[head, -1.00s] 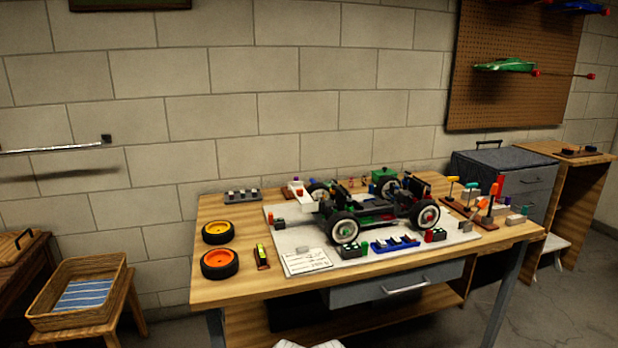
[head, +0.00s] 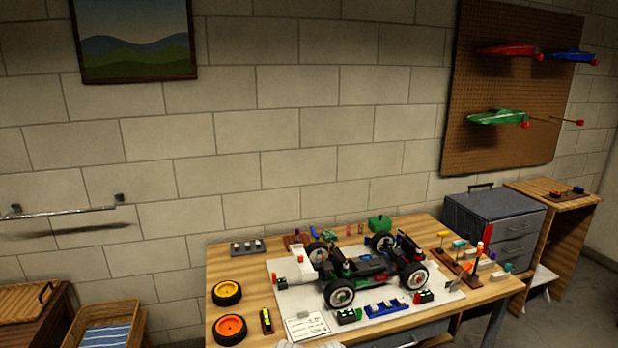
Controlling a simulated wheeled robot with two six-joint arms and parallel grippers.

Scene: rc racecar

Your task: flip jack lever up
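An RC car chassis (head: 372,266) with black tyres and pale hubs stands on a white mat (head: 453,297) on the wooden workbench (head: 232,263). A white block-like part (head: 296,270) with a small red piece is at its left end. Small black-and-green blocks (head: 348,316) and a blue rack (head: 386,308) lie in front of the car. I cannot make out which part is the jack or its lever, nor whether a lever is up or down.
Two orange-and-yellow-hubbed wheels (head: 229,329) lie at the bench's left, beside a white instruction sheet (head: 305,325). A tool stand (head: 459,262) is at the right. A grey drawer cabinet (head: 500,226) stands beyond it. A wicker basket (head: 104,318) is at lower left.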

